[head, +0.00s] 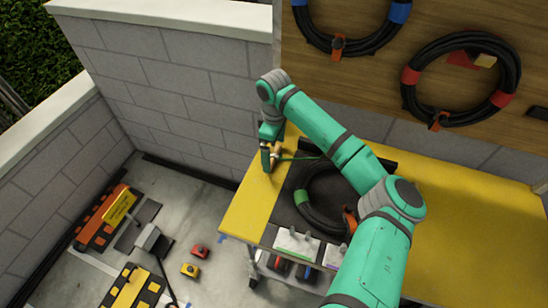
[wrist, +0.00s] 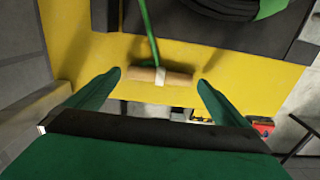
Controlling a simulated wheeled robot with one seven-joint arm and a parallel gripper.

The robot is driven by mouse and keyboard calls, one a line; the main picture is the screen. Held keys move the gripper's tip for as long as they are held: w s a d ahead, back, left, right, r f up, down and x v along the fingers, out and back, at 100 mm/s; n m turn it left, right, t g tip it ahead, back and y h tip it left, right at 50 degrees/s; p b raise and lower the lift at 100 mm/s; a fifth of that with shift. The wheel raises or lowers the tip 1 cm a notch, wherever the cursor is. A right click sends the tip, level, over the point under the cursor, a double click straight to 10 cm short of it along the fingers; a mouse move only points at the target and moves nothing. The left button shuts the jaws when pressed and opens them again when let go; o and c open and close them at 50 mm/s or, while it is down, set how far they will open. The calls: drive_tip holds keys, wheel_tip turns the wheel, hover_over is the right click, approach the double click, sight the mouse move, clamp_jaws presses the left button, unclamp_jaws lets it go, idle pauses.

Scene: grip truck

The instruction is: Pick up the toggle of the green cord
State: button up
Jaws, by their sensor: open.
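The toggle (wrist: 160,77) is a light wooden bar with a pale band at its middle. The green cord (wrist: 147,28) runs from that middle up the wrist view. In the head view the toggle (head: 275,149) shows small at the left end of the yellow table, with the cord (head: 298,158) leading right. My gripper (wrist: 160,84) is open. Its two green fingertips stand on either side of the toggle's ends, with a gap at each side. In the head view my gripper (head: 271,158) is at the toggle and partly hides it. I cannot tell the height between them.
A black cable coil (head: 303,207) with green bands lies on a dark mat right of the toggle. The yellow table (head: 240,212) has its left edge close by. A block wall (head: 180,70) stands behind. Other coils (head: 410,95) hang on the wooden board.

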drive_tip(key=shift+f, duration=0.6)
drive_tip(key=c, duration=0.9)
drive_tip(key=shift+c, duration=0.2)
drive_tip(key=shift+r, duration=0.15)
drive_tip(key=shift+r, duration=0.25)
wheel_tip(320, 180, up, 2)
drive_tip(key=shift+a+r, duration=0.1)
drive_tip(key=s+r, duration=0.4)
drive_tip(key=r, duration=0.1)
drive_tip(key=shift+s+d, duration=0.1)
drive_tip(key=shift+d, duration=0.1)
drive_tip(key=s+r, duration=0.1)
drive_tip(key=s, duration=0.8)
drive_tip(key=shift+s+d+r, duration=0.4)
